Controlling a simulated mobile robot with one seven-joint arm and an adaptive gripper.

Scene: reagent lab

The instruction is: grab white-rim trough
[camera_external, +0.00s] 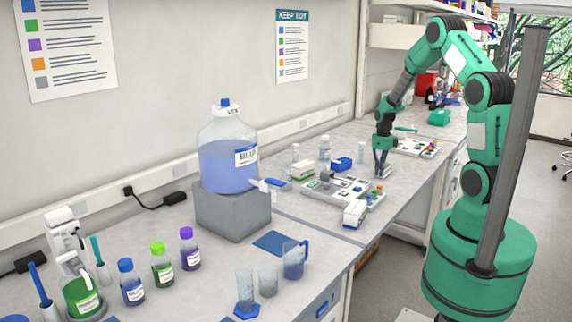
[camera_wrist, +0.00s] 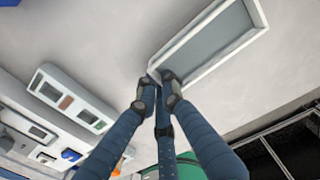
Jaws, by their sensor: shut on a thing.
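The white-rim trough (camera_wrist: 212,42) is a long shallow tray with a grey inside and a white rim, in the upper right of the wrist view. My gripper (camera_wrist: 160,84) has its dark blue fingers closed together at the trough's near-left end, shut on its rim. In the external view my gripper (camera_external: 381,165) points down at the bench, toward the back right. The trough is small there, a pale shape (camera_external: 385,172) at the fingertips. I cannot tell whether it is lifted off the bench.
A white box (camera_external: 355,213) stands at the front edge. Another tray (camera_external: 413,147) is to the right. A large blue-liquid carboy (camera_external: 228,160) stands further left.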

